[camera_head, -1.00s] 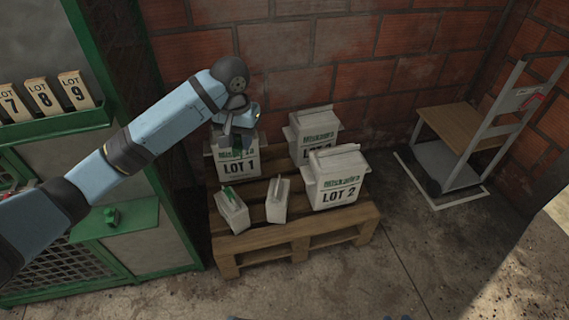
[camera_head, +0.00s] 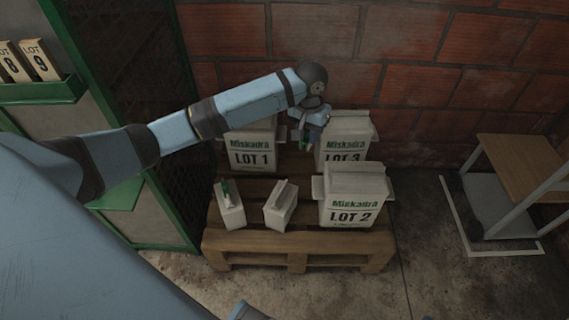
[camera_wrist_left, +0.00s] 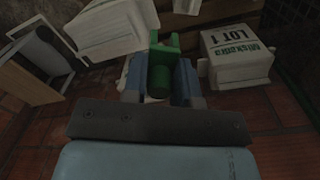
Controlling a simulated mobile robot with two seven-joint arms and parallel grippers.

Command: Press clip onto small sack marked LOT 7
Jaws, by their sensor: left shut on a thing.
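My left gripper (camera_head: 306,140) is shut on a green clip (camera_wrist_left: 163,62), held between its two fingers in the left wrist view. In the head view it hangs above the rear of the pallet, between the large LOT 1 and LOT 3 sacks. Two small pale sacks stand at the pallet's front left. The left small sack (camera_head: 231,212) has a green clip (camera_head: 226,192) at its top. The right small sack (camera_head: 280,208) shows no clip. No LOT 7 marking is readable on either. My right gripper is not in view.
The wooden pallet (camera_head: 295,240) also bears large sacks LOT 1 (camera_head: 251,155), LOT 3 (camera_head: 345,150) and LOT 2 (camera_head: 354,208). A brick wall (camera_head: 420,50) stands behind. A green-framed cabinet with number blocks (camera_head: 38,60) is left; a hand cart (camera_head: 520,170) is right.

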